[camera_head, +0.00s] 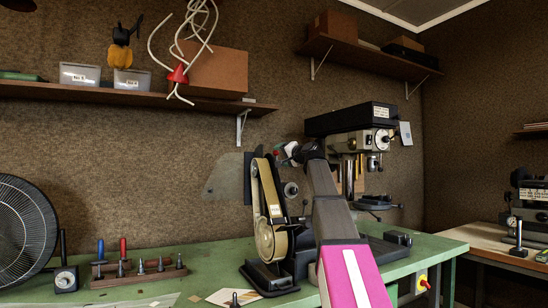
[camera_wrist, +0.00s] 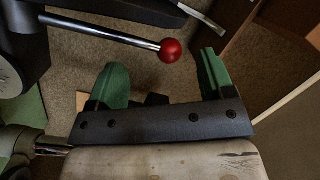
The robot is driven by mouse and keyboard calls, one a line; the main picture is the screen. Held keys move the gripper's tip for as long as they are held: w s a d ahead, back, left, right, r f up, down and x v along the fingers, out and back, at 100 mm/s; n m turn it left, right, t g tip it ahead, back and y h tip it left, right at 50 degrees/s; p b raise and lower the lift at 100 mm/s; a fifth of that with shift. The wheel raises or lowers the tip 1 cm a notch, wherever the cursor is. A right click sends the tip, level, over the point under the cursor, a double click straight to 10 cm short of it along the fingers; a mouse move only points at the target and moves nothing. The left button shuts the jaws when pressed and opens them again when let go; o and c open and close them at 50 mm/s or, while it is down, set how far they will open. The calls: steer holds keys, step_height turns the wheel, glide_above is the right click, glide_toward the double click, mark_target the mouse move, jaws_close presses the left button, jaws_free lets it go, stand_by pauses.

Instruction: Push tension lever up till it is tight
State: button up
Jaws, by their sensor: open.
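The tension lever (camera_wrist: 112,35) shows in the wrist view as a shiny metal rod from a dark machine part at the left. It ends in a red ball knob (camera_wrist: 170,51). My gripper (camera_wrist: 163,60) has two green fingers spread apart. The knob appears between the fingertips, nearer the picture's top; I cannot tell if either finger touches it. In the head view, the belt sander (camera_head: 267,215) stands on the green bench, its belt running up steeply. My gripper (camera_head: 284,152) is by the top of the sander, partly hidden by my arm. A small red spot there may be the knob.
A drill press (camera_head: 352,135) stands right behind my arm. A clear guard (camera_head: 223,178) is left of the sander. A tool block (camera_head: 140,273), a fan (camera_head: 22,230) and papers are on the green bench (camera_head: 205,258). A shelf (camera_head: 130,97) hangs above.

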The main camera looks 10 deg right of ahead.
steer(key=x, duration=0.6)
steer(key=c, duration=1.2)
